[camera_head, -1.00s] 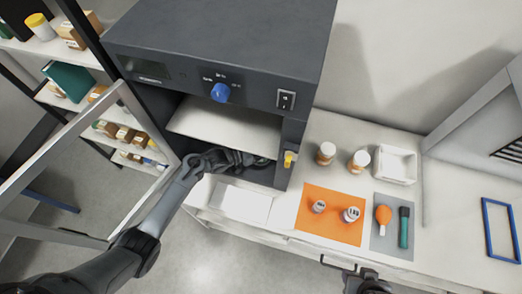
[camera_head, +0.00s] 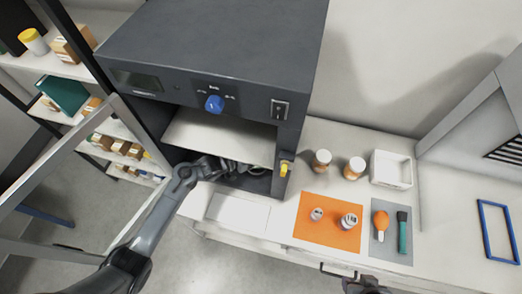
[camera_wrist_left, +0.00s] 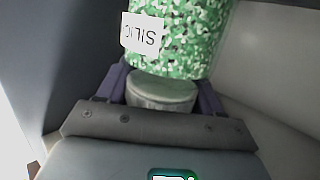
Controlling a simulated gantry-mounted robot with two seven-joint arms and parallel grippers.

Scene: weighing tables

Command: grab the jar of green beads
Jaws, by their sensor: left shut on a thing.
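The jar of green beads (camera_wrist_left: 185,40) fills the upper part of the left wrist view. It has a white label reading "SILI" and a grey-white lid (camera_wrist_left: 162,93) at the end nearer my wrist. My left gripper (camera_wrist_left: 163,88) is shut on the jar at its lid end, one finger on each side. In the head view my left gripper (camera_head: 238,168) reaches into the dark open chamber of the grey oven (camera_head: 225,55), below a pale shelf (camera_head: 220,137). The jar cannot be made out there. My right gripper (camera_head: 366,286) shows only partly at the bottom edge; its jaws are unclear.
The oven's glass door (camera_head: 75,185) stands open at the left, beside my left arm. A white plate (camera_head: 238,211) lies before the oven.

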